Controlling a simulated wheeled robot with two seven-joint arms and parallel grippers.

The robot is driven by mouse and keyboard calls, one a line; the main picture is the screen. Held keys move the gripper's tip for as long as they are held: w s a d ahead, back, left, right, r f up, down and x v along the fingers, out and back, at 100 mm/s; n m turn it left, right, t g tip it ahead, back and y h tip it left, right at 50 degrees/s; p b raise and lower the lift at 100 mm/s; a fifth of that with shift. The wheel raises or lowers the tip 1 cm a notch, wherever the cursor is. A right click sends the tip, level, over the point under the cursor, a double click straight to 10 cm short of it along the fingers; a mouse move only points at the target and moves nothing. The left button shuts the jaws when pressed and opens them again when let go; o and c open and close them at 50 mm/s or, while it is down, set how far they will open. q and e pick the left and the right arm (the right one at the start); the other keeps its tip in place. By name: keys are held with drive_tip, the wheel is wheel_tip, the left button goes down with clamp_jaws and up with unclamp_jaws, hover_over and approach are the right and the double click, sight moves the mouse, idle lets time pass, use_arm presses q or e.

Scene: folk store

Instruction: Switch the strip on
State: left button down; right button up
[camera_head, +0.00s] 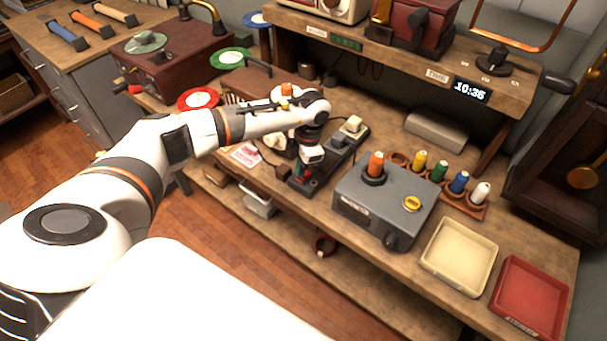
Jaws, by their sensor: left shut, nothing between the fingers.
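The strip (343,156) is a dark power strip lying at a slant on the wooden workbench (400,205), left of a grey box. Pale plugs (353,125) sit in its far part. My left gripper (305,176) points down over the strip's near end, shut and empty. Small red and green parts show by the fingertips. The gripper covers some of that end, and I cannot tell whether the fingertips touch the switch or which way it is set. My right gripper is not in view.
The grey box (357,211) with an orange spool stands close right of the strip. Several coloured spools (459,183) stand behind it. A cream tray (459,257) and a red tray (530,297) lie at right. A shelf with a clock (471,91) overhangs the back.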

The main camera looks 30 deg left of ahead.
sight(301, 178)
use_arm(q)
drive_tip(key=shift+f+b, duration=0.6)
drive_tip(key=shift+f, duration=0.15)
drive_tip(key=shift+r, duration=0.2)
drive_tip(key=shift+r+p, duration=2.35)
drive_tip(key=shift+r, duration=1.05)
drive_tip(key=shift+f, duration=0.1)
